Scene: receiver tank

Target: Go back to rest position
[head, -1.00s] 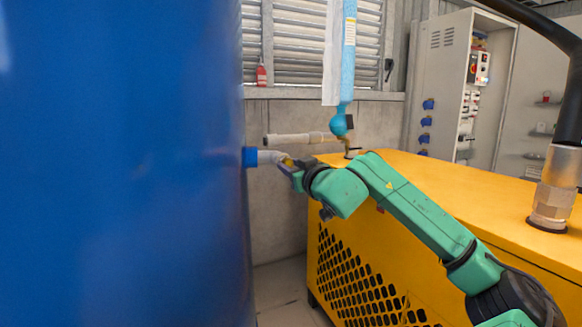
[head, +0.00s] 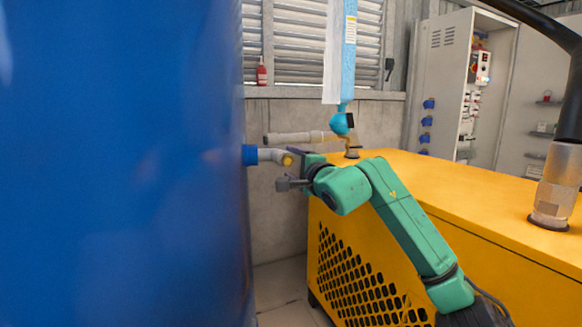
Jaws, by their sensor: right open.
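My right arm, green with dark joints, comes in from the lower right, in front of the yellow machine. My right gripper (head: 290,170) is open and small in the picture. It is just right of a grey pipe stub (head: 270,155) with a yellowish end that sticks out of the blue tank (head: 120,170). The gripper seems apart from the stub, though the gap is hard to judge. I see nothing held in it. My left gripper is not in view.
The yellow machine (head: 470,205) fills the right, with a black hose and metal fitting (head: 553,190) on top. A light blue vertical pipe (head: 347,60) stands behind. An open grey cabinet (head: 440,80) is at the back. A strip of floor (head: 285,285) shows between tank and machine.

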